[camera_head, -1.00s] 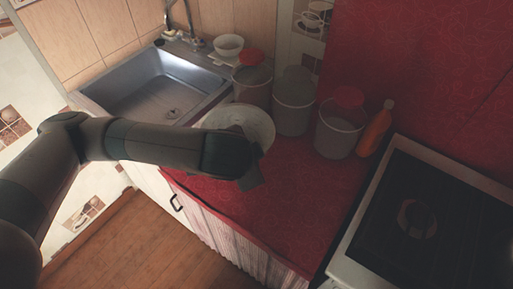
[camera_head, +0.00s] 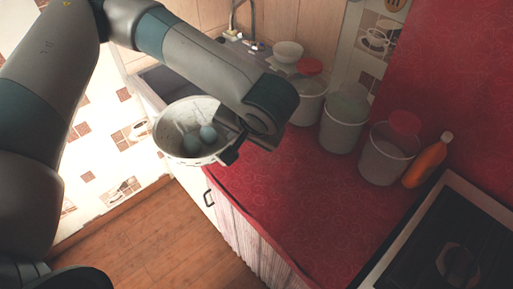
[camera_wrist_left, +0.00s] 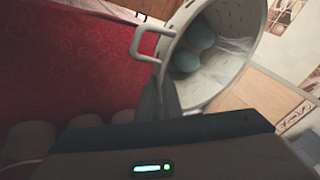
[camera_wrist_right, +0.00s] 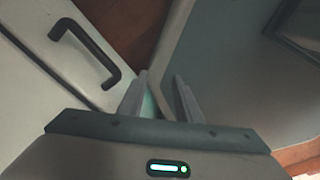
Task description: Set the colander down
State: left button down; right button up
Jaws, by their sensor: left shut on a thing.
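The colander (camera_head: 170,148) is a pale metal bowl with loop handles. Two pale blue-green egg-shaped things (camera_head: 208,134) lie inside it. My left gripper (camera_head: 232,150) is shut on the colander's rim at its right side and holds it in the air, near the counter's front edge by the sink. In the left wrist view the colander (camera_wrist_left: 228,75) looks tilted, with one loop handle (camera_wrist_left: 146,44) beside the fingers. My right gripper (camera_wrist_right: 155,95) shows only in its own wrist view, with its fingers apart and nothing clearly between them.
The red counter (camera_head: 290,200) has free room in front of several lidded canisters (camera_head: 343,118). An orange bottle (camera_head: 425,165) stands beside the stove (camera_head: 460,235). A white bowl (camera_head: 288,52) sits by the sink (camera_head: 165,82). A dark cabinet handle (camera_wrist_right: 85,50) is near my right gripper.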

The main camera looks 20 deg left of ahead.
pick_arm(q)
jog(key=shift+a+r+n+g+y, duration=0.25)
jog(key=shift+a+r+n, duration=0.3)
jog(key=shift+a, duration=0.25)
jog(key=shift+a+r+n+g+y, duration=0.25)
jog(key=shift+a+r+n, duration=0.3)
jog(key=shift+a, duration=0.3)
